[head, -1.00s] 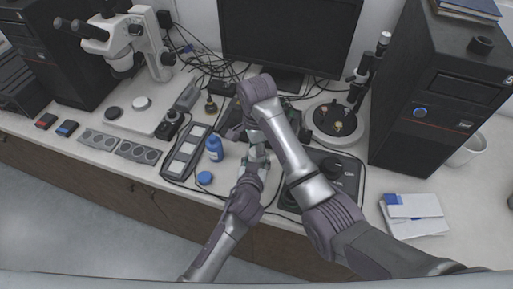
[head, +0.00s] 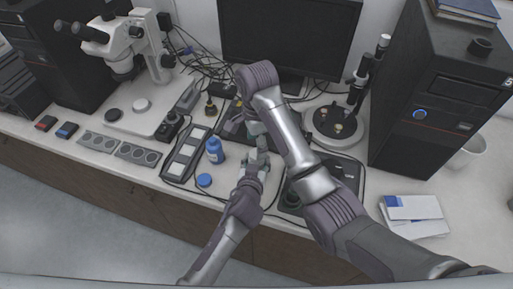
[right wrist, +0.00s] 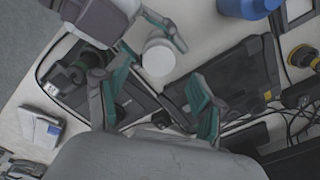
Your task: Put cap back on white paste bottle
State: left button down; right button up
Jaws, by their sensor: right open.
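A white round piece (right wrist: 158,57) shows in the right wrist view beside the left gripper's fingers; I cannot tell whether it is the white paste bottle or its cap. My right gripper (right wrist: 160,72) is open there, its two green fingers apart, with the white piece between and just beyond their tips. My left gripper (head: 258,158) reaches up over the bench in the head view, close to the right hand. Whether it holds the white piece is unclear. In the head view my right arm partly hides this spot.
A blue bottle (head: 214,151) and a blue lid (head: 204,180) stand left of my left gripper. A long tray (head: 184,158) lies farther left. A monitor (head: 290,35) and cables are behind, a microscope (head: 118,40) at left, a black tower (head: 440,90) at right.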

jog(key=shift+r, duration=0.35)
jog(key=shift+c, duration=0.4)
